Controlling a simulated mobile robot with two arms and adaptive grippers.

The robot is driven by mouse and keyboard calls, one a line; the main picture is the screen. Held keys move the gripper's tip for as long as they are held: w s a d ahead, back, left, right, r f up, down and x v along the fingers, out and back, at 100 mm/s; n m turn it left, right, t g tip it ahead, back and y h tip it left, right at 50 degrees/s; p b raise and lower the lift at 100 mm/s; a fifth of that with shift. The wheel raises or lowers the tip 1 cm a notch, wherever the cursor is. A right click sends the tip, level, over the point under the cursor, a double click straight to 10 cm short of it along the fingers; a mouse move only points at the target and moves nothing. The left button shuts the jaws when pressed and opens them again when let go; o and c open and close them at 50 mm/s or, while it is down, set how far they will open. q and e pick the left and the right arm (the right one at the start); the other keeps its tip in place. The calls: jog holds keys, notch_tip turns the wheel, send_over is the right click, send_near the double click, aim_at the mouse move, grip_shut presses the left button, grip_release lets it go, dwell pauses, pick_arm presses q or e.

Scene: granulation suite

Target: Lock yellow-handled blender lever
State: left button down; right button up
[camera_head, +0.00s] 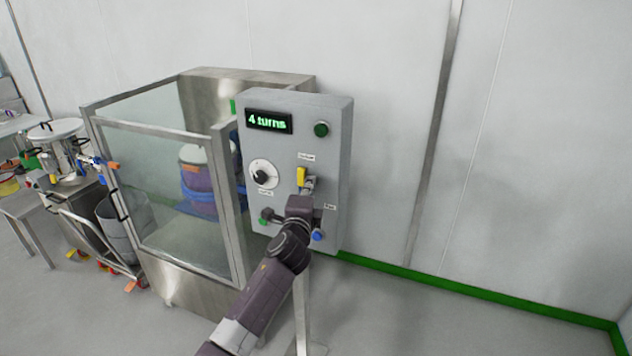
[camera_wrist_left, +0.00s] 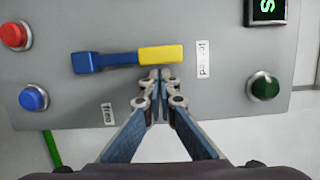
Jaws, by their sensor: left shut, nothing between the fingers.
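The lever with a yellow handle (camera_head: 301,176) is on the front of the grey control box (camera_head: 335,150) and points up there. In the left wrist view, the yellow handle (camera_wrist_left: 160,54) lies level, with its blue arm (camera_wrist_left: 100,61) running to the left. My left gripper (camera_head: 309,186) is shut and empty. Its fingertips (camera_wrist_left: 160,76) are at the handle's lower edge in the wrist view; I cannot tell whether they touch. My right gripper is out of view.
The box also carries a "4 turns" display (camera_head: 269,122), a dial (camera_head: 263,174), a green button (camera_head: 321,129), a blue button (camera_wrist_left: 33,98) and a red button (camera_wrist_left: 14,35). A glass-walled enclosure (camera_head: 150,190) stands left of the box. Floor at the right is clear.

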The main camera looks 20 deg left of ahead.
pick_arm(q)
jog(key=shift+a+r+n, duration=0.1)
jog(key=shift+a+n, duration=0.25)
jog(key=shift+n, duration=0.05)
jog(key=shift+p, duration=0.3)
